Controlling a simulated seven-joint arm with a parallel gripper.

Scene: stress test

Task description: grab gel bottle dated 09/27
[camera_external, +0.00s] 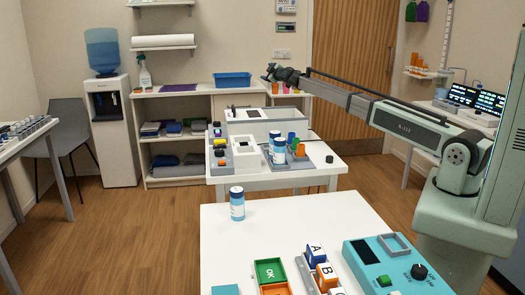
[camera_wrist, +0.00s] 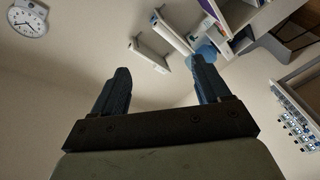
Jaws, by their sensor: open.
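A small white-and-blue bottle (camera_external: 237,203) stands upright near the back left corner of the front white table (camera_external: 300,215). A similar blue-and-white bottle (camera_external: 279,151) stands on the middle table. Any dates on their labels are too small to read. My gripper (camera_external: 272,73) is high up at the end of my outstretched arm, above the middle table and far from both bottles. In the wrist view my gripper (camera_wrist: 160,85) has its two dark fingers wide apart with nothing between them. That view shows walls and shelves, and no gel bottle that I can make out.
Lettered blocks (camera_external: 317,255), a green OK tray (camera_external: 270,270) and a teal device (camera_external: 385,265) crowd the front table's near side. The middle table holds a white machine (camera_external: 245,160) and racks. The front table's back right part is clear.

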